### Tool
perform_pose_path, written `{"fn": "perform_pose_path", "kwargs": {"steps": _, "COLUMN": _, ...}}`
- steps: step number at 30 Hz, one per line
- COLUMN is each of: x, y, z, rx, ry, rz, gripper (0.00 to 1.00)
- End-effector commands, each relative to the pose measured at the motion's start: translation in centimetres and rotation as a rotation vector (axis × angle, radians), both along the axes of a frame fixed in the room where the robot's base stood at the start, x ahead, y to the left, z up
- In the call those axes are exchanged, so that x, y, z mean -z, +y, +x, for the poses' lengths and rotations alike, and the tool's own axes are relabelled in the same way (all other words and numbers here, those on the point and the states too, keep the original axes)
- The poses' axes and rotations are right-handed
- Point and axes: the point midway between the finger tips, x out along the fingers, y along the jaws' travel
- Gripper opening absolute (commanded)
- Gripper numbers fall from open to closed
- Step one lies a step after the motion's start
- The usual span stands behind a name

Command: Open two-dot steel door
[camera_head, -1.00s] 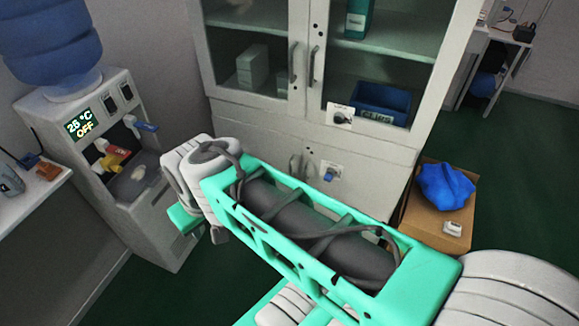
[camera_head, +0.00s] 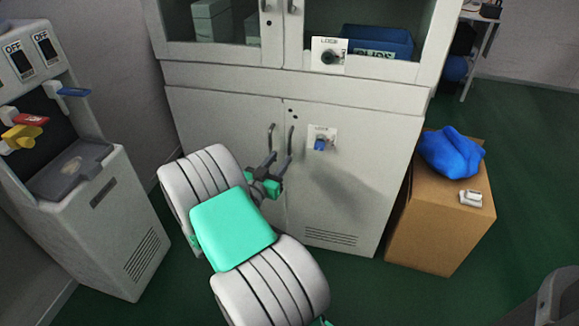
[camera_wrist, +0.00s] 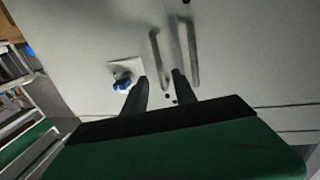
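The grey steel door with a small cluster of dark dots near its top inner corner, apparently two, is the lower right cabinet door (camera_head: 345,205). Its upright bar handle (camera_head: 290,141) is at its left edge. In the wrist view this handle (camera_wrist: 156,48) lies between my fingers. My gripper (camera_head: 274,163) is open in front of the lower handles; whether the fingers reach around the bar or stop short is unclear. The lower left door (camera_head: 225,125) has its own handle (camera_head: 271,138). Both doors are shut. A lock plate with a blue knob (camera_head: 320,144) is on the right door.
Glass doors above carry another lock plate (camera_head: 328,54). A water dispenser (camera_head: 110,215) stands at left. A cardboard box (camera_head: 430,235) with a blue cloth-like lump (camera_head: 452,152) and small white item (camera_head: 471,198) stands right of the door.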

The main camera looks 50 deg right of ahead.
Motion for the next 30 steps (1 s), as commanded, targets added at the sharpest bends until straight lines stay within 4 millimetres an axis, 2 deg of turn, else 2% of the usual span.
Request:
{"fn": "perform_pose_path", "kwargs": {"steps": 13, "x": -0.2, "y": -7.0, "z": 1.3, "rx": 0.002, "ry": -0.004, "rz": -0.010, "gripper": 0.33}}
{"fn": "perform_pose_path", "kwargs": {"steps": 17, "x": -0.3, "y": -7.6, "z": 1.5, "rx": -0.001, "ry": -0.004, "rz": -0.010, "gripper": 0.33}}
{"fn": "perform_pose_path", "kwargs": {"steps": 23, "x": -0.3, "y": -7.6, "z": 1.6, "rx": -0.002, "ry": -0.003, "rz": -0.010, "gripper": 0.33}}
{"fn": "perform_pose_path", "kwargs": {"steps": 30, "x": -0.3, "y": -7.6, "z": 1.6, "rx": -0.002, "ry": -0.003, "rz": -0.010, "gripper": 0.14}}
